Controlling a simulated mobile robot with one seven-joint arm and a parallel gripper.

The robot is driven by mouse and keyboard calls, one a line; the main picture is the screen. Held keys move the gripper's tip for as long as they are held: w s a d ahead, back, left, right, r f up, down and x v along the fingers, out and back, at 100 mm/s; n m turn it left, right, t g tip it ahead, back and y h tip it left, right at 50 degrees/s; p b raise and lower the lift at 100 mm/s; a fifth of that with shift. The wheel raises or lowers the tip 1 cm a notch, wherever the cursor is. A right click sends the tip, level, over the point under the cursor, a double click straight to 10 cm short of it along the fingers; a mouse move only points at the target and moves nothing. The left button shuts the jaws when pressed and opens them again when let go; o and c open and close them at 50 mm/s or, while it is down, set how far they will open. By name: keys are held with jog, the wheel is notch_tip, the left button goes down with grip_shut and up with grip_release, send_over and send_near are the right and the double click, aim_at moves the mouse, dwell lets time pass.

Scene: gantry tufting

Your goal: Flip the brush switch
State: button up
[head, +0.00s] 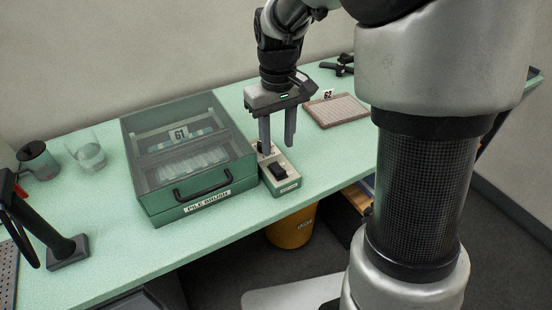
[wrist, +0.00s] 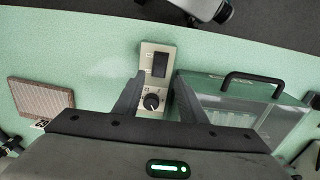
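The switch box (head: 291,186) is a pale panel on a green base, beside the green PILE BRUSH case (head: 165,212). Its black rocker switch (head: 278,170) is at the near end; I cannot tell which way it is set. In the wrist view the rocker (wrist: 160,64) lies beyond the fingertips, and a round black knob (wrist: 152,102) shows between the fingers. My gripper (head: 278,147) is open and empty, pointing down over the far part of the box. In the wrist view my gripper (wrist: 157,88) has its fingers apart; contact with the box cannot be told.
The case has a clear lid and a black handle (head: 202,186). A pinkish ribbed pad (head: 336,111) lies to the right. A dark mug (head: 37,161) and a glass (head: 90,154) stand at the left. The table's front edge is close to the switch box.

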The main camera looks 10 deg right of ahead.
aim_at(277, 168)
notch_tip(277, 168, down, 7)
jog(key=shift+f+b, duration=0.15)
jog(key=shift+b, duration=0.25)
